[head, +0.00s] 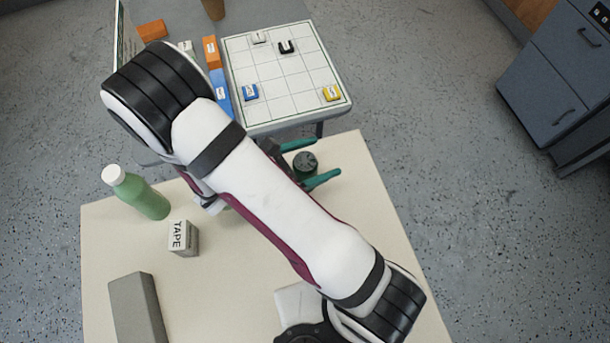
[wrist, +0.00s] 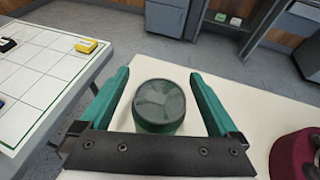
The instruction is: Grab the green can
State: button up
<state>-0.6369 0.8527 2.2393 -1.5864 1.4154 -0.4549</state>
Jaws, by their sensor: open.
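The green can (head: 305,160) stands near the far edge of the pale table (head: 375,215). In the head view it sits between the two teal fingers of my gripper (head: 311,163), partly behind one finger. In the wrist view the can (wrist: 160,107) shows its dark top between the fingers of my gripper (wrist: 162,85). There is a gap on each side, and the gripper is open. The can's lower part is mostly hidden.
A green bottle (head: 142,195) with a white cap, a TAPE box (head: 184,238) and a grey block (head: 138,308) stand on the table at the left. Beyond the far edge is a white grid board (head: 280,78) with several small labelled blocks. Cabinets (head: 560,75) stand at the right.

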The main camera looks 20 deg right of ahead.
grip_shut()
dwell(0.5)
